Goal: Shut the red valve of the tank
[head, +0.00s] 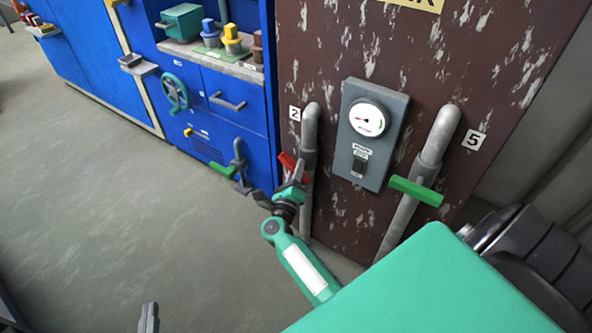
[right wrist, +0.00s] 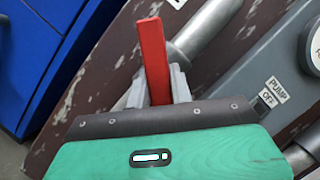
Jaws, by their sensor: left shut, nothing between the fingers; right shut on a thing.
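The red valve handle (head: 288,161) sits on the grey pipe (head: 310,125) beside the label 2, on the brown, flaking tank (head: 330,40). The handle slants across the pipe. In the right wrist view the red handle (right wrist: 152,55) stands between the two grey fingers of my right gripper (right wrist: 155,88), which is shut on it. Its far end sticks out past the fingers. In the head view my right gripper (head: 290,190) hides the lower part of the handle. My left gripper (head: 148,318) is shut and empty, low over the floor at the bottom edge.
A green handle (head: 416,191) crosses the pipe labelled 5. A grey pump box (head: 372,140) with a gauge stands between the pipes. Blue cabinets (head: 235,95) with a teal handwheel (head: 174,93) and a green-handled tap (head: 223,170) stand left. The floor at left is clear.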

